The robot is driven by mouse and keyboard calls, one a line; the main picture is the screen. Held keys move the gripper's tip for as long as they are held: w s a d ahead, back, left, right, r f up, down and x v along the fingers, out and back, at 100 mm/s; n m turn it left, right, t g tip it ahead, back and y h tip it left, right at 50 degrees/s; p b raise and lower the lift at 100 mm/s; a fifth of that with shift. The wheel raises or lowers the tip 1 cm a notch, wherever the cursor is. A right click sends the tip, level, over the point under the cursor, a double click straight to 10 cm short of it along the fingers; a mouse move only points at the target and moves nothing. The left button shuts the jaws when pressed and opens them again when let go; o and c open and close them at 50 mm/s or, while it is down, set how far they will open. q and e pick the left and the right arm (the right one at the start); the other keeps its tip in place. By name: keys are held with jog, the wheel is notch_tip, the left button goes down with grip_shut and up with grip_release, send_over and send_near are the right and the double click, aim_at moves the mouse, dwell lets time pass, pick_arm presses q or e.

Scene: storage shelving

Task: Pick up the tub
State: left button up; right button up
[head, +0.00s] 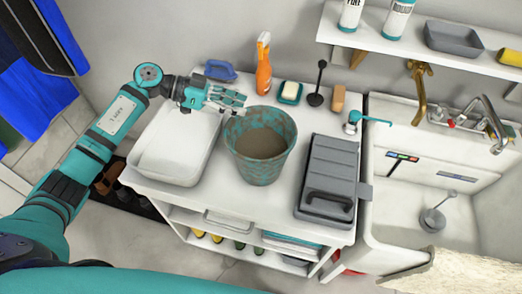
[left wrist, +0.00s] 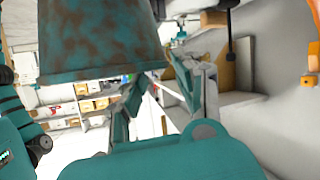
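The tub (head: 260,147) is a teal, brown-stained bucket with a brown inside. It stands upright on the white cabinet top, left of the grey case. My left gripper (head: 242,102) is just beyond the tub's back left rim, with its fingers pointing right. The fingers are spread and hold nothing. In the left wrist view the tub (left wrist: 100,40) looms close and upside down, beside the open left gripper (left wrist: 165,75). I cannot tell whether a finger touches it. My right gripper is not in view.
A white basin (head: 148,163) lies left of the tub, under my left arm. An orange spray bottle (head: 263,68), a soap dish (head: 290,97) and a black plunger-like tool (head: 316,98) stand behind it. The grey case (head: 328,177) is to the right, then a sink (head: 425,205).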

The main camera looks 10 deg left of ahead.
aim_at(260, 110)
pick_arm(q)
jog(key=x, duration=0.5)
jog(key=shift+w+d+f, duration=0.1)
jog(key=shift+d, duration=0.3)
jog(key=shift+d+f, duration=0.1)
jog(key=shift+d, duration=0.2)
jog(key=shift+f, duration=0.1)
grip_shut()
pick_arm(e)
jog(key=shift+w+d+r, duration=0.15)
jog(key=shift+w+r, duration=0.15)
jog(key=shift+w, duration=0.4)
pick_arm(q)
jog(key=shift+w, duration=0.1)
